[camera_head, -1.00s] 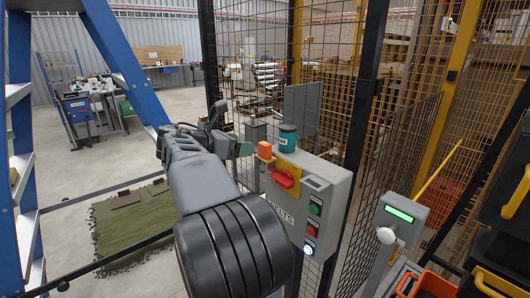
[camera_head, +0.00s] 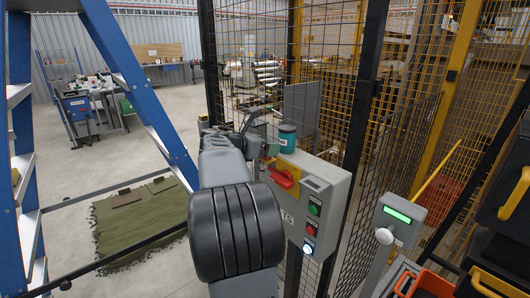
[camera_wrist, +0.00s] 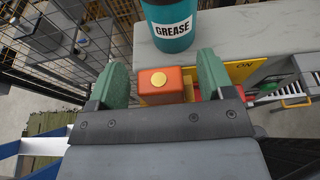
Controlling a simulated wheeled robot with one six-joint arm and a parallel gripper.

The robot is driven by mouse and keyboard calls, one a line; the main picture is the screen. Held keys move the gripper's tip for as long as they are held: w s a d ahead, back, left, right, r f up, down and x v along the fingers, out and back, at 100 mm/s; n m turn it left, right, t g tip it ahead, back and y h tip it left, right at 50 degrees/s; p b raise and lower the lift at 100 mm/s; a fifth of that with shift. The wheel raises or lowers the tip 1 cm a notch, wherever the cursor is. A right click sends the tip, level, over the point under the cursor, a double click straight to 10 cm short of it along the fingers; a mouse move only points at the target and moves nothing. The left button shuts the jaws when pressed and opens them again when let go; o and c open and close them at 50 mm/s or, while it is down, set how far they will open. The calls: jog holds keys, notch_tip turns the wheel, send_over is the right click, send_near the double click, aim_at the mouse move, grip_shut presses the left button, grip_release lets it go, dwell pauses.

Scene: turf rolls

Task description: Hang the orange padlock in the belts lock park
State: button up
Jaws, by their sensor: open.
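The orange padlock (camera_wrist: 167,92), a block with a round yellow disc, lies between the green fingers of my gripper (camera_wrist: 160,76) in the wrist view. The gripper is open, with the right finger very close to the padlock and a small gap at the left one. In the head view my gripper (camera_head: 262,150) is over the near top edge of the grey control box (camera_head: 325,205), and my arm mostly hides the padlock. The box carries a red rotary handle (camera_head: 285,177) on a yellow plate. Its lettering is partly covered. I cannot tell which part is the lock park.
A teal grease tin (camera_wrist: 170,24) stands just beyond the fingers, on the box top; it also shows in the head view (camera_head: 287,138). Mesh fencing (camera_head: 335,100) rises behind the box. A blue ladder (camera_head: 130,70) stands left. A post with a green display (camera_head: 397,214) stands right.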

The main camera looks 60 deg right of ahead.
jog(key=shift+c, duration=0.4)
jog(key=c, duration=1)
jog(key=shift+o, duration=0.2)
